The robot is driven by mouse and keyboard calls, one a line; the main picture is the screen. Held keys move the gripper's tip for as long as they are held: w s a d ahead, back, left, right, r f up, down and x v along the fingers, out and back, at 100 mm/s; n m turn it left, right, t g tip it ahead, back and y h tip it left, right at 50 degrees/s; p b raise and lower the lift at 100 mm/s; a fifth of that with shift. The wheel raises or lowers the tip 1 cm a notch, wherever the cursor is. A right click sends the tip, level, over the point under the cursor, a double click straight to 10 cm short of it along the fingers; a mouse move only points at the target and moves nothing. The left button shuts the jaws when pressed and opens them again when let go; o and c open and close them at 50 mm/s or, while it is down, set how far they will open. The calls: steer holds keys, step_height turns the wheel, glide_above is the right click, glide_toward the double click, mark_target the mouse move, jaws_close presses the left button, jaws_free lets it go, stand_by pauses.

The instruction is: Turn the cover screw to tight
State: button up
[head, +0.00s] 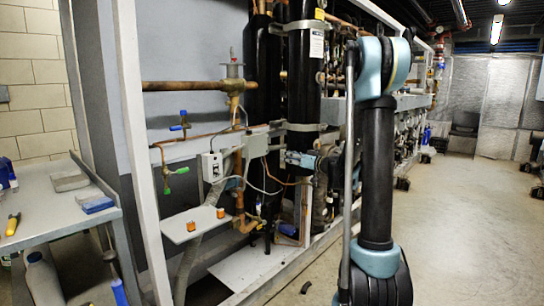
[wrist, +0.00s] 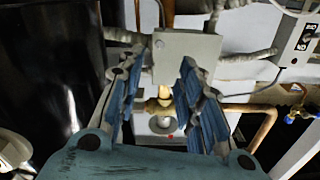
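My gripper (wrist: 158,100) is open in the wrist view, with its two blue-padded fingers apart and nothing held between them. A grey junction box (wrist: 187,58) with cables lies beyond the fingertips; a grey box also shows on the rack in the head view (head: 256,145). Between the fingers, farther back, I see a brass fitting (wrist: 158,106) and a pale round part (wrist: 160,124). I cannot make out a cover screw for certain in either view, nor how tight it is. In the head view my arm stands in front of the rack and I cannot clearly make out the gripper.
A small switch box (head: 212,167) hangs left of the junction box; it is at the upper right in the wrist view (wrist: 299,40). Copper pipes (head: 190,86) and black cylinders (head: 304,75) crowd the rack. A workbench (head: 60,221) stands at left. Floor (head: 460,225) is open at right.

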mark_target(268, 152)
steer(key=x, duration=1.1)
steer(key=shift+w, duration=0.1)
jaws_close()
steer(key=shift+d, duration=0.1)
